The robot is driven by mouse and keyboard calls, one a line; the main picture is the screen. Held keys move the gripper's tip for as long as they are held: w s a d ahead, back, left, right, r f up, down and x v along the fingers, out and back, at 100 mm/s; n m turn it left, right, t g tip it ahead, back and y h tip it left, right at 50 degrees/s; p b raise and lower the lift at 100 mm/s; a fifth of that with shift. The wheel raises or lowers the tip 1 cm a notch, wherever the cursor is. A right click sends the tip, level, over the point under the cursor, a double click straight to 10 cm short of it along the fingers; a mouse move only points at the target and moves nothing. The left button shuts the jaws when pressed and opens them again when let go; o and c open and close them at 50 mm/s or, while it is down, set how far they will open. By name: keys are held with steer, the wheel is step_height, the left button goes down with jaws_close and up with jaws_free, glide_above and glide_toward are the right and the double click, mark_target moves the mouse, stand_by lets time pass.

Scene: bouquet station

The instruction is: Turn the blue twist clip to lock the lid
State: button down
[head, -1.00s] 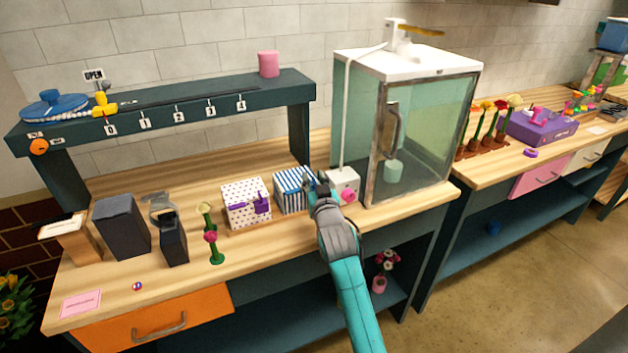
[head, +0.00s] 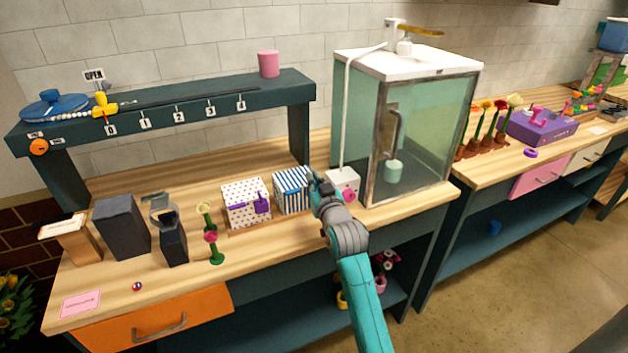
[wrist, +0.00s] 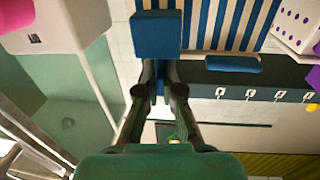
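The blue-and-white striped box (head: 291,190) stands on the near bench; its stripes also fill the upper part of the wrist view (wrist: 225,22). The blue twist clip (wrist: 156,35) is a square blue block against the box in the wrist view. My gripper (head: 312,178) is at the right end of the box in the head view and hides the clip there. In the wrist view my fingertips (wrist: 160,68) are close together at the clip's edge. The contact between fingers and clip is hidden. A separate blue bar (wrist: 232,64) lies along the box edge.
A white box with a pink knob (head: 344,186) is close on the right, before the glass cabinet (head: 425,135). A dotted box with a purple clip (head: 243,205) is close on the left. The dark shelf (head: 180,108) runs behind.

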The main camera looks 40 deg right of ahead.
steer(key=shift+f+n+t+y, duration=0.1)
steer(key=shift+n+t+y, duration=0.3)
steer(key=shift+n+y, duration=0.6)
steer(key=c, duration=1.3)
jaws_free()
steer(key=shift+s, duration=0.1)
steer(key=v, duration=1.2)
steer(key=shift+d, duration=0.1)
